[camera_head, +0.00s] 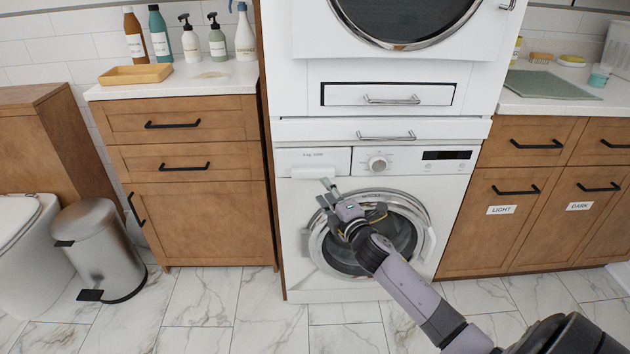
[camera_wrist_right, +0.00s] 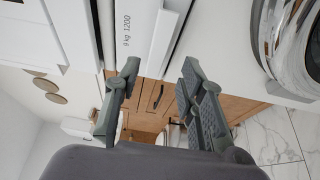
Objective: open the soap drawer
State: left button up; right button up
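The soap drawer (camera_head: 313,158) is the white panel with small print at the upper left of the washing machine (camera_head: 290,235). It looks shut, flush with the machine front. Its handle (camera_head: 311,172) is a white ledge along its lower edge. In the right wrist view the drawer (camera_wrist_right: 127,35) is turned sideways at the top, with its handle (camera_wrist_right: 165,38) beside it. My right gripper (camera_head: 327,191) is just below the handle and in front of the machine. Its fingers are apart and empty in the right wrist view (camera_wrist_right: 160,72). My left gripper is out of view.
The round washer door (camera_head: 420,225) is right behind and below my right gripper. A white drawer with a metal handle (camera_head: 386,136) is above the machine. Wooden cabinets (camera_head: 190,225) flank it. A metal bin (camera_head: 98,245) stands at left on the marble floor.

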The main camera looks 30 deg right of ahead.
aim_at(313, 177)
jog(key=w, duration=0.4)
jog(key=w+d+b, duration=0.1)
jog(key=shift+w, duration=0.4)
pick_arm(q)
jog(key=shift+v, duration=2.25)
pick_arm(e)
jog(key=shift+w, duration=0.8)
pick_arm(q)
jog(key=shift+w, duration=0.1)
pick_arm(e)
jog(key=shift+c, duration=0.4)
jog(key=shift+f, duration=0.1)
grip_shut()
jog(key=shift+s, duration=0.1)
